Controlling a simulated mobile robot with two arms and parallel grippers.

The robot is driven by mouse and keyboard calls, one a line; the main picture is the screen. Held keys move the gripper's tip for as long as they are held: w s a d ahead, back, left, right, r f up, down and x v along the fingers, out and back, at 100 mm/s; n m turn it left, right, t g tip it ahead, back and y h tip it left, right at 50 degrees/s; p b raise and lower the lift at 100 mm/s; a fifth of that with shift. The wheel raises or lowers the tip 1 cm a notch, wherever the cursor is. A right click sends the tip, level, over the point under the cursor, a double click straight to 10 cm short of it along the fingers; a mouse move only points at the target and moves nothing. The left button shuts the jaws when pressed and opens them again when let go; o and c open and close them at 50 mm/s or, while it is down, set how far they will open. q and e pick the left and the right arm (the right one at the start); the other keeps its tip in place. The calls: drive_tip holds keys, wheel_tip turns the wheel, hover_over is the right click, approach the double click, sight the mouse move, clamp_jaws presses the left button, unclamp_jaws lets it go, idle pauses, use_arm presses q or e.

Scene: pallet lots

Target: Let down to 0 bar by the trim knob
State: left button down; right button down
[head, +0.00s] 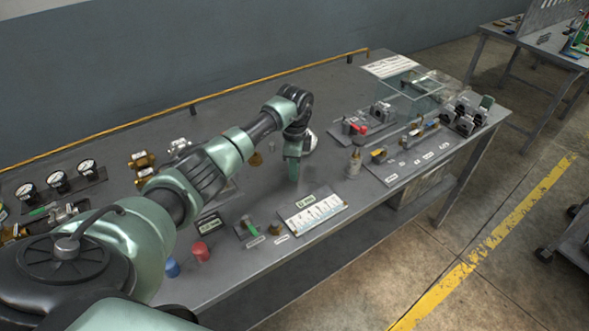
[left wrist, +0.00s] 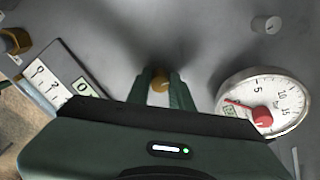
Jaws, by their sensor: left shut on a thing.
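In the left wrist view a small brass knob (left wrist: 160,84) sits between the fingertips of my left gripper (left wrist: 160,92), which is shut on it. I take it for the trim knob. A round white gauge (left wrist: 284,76) with the figures 5, 10 and 15 lies right of the gripper. It has a red hub (left wrist: 262,116) and a red needle (left wrist: 238,105) pointing up and left; the exact reading is too small to tell. In the head view my left gripper (head: 293,172) points down at the bench, the gauge (head: 309,140) is partly behind it, and the knob is hidden.
The grey bench (head: 330,165) carries a white chart plate (head: 312,212), a red cap (head: 200,251), a blue cap (head: 172,267), several dial gauges (head: 57,180) at left and a clear box (head: 410,93) at the back right. A grey cylinder (left wrist: 267,24) stands beyond the gauge.

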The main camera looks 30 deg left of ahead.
use_arm(q)
drive_tip(key=m+b, duration=0.1)
drive_tip(key=m, duration=0.3)
drive_tip(key=m+b, duration=0.1)
drive_tip(key=m, duration=0.4)
drive_tip(key=m+b, duration=0.1)
drive_tip(key=m, duration=0.3)
drive_tip(key=shift+w+m, duration=0.1)
drive_tip(key=shift+m, duration=0.2)
drive_tip(key=m+b, duration=0.1)
drive_tip(key=m, duration=0.2)
drive_tip(key=shift+m, duration=0.3)
drive_tip(key=m+b, duration=0.1)
drive_tip(key=m, duration=0.2)
drive_tip(key=m+b, duration=0.1)
drive_tip(key=m, duration=0.4)
drive_tip(key=shift+r+b, duration=0.1)
drive_tip(key=shift+b, duration=0.2)
drive_tip(key=m, duration=0.3)
drive_tip(key=shift+m+b, duration=0.3)
drive_tip(key=shift+b, duration=0.05)
drive_tip(key=m, duration=0.4)
drive_tip(key=shift+b, duration=0.4)
drive_tip(key=shift+r, duration=0.1)
